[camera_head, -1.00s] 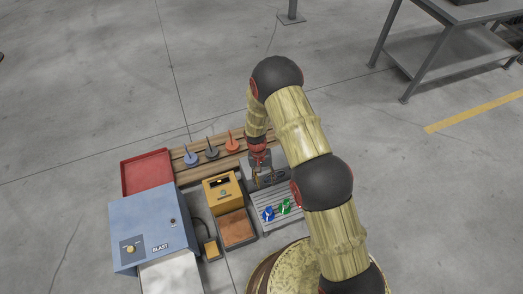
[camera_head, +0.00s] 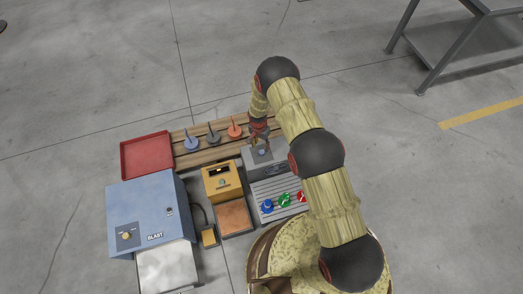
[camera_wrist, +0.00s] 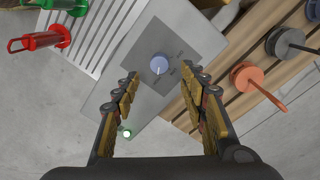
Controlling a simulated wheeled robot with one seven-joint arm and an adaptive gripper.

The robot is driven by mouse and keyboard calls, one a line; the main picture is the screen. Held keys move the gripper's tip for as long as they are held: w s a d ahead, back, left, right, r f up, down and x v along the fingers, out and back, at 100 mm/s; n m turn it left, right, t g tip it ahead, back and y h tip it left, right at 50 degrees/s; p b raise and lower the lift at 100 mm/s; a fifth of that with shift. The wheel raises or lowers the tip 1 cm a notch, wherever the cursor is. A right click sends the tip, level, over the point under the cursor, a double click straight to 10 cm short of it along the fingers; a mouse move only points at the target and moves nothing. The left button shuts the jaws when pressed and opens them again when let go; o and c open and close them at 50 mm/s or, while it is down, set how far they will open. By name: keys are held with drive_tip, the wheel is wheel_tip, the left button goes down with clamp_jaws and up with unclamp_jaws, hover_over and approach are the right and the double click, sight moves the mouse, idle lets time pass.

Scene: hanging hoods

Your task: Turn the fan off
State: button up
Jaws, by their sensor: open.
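A grey box with a flat top carries a round blue-grey knob (camera_wrist: 159,65) on a darker square plate (camera_wrist: 150,45). A white pointer line and small marks, too small to read, show at the knob. A small green light (camera_wrist: 127,133) glows on the box near my left finger. My gripper (camera_wrist: 162,80) is open and empty, its two fingers spread to either side of the knob in the picture. I cannot tell whether they touch it. In the head view my gripper (camera_head: 259,131) hangs just behind the grey box's knob (camera_head: 262,152).
A slatted rack (camera_head: 262,187) holds blue, green and red pieces in front of the box. A wooden board (camera_head: 176,140) with blue, grey and orange pegged discs lies behind. A yellow box (camera_head: 219,172), a blue BLAST cabinet (camera_head: 145,195) and a red tray (camera_head: 147,145) stand left.

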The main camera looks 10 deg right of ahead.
sight(261, 152)
wheel_tip(261, 152, down, 6)
drive_tip(key=shift+s+d+f+b, duration=0.1)
drive_tip(key=shift+s+b, duration=0.05)
drive_tip(key=shift+b, duration=0.85)
drive_tip(key=shift+c, duration=1.2)
clamp_jaws()
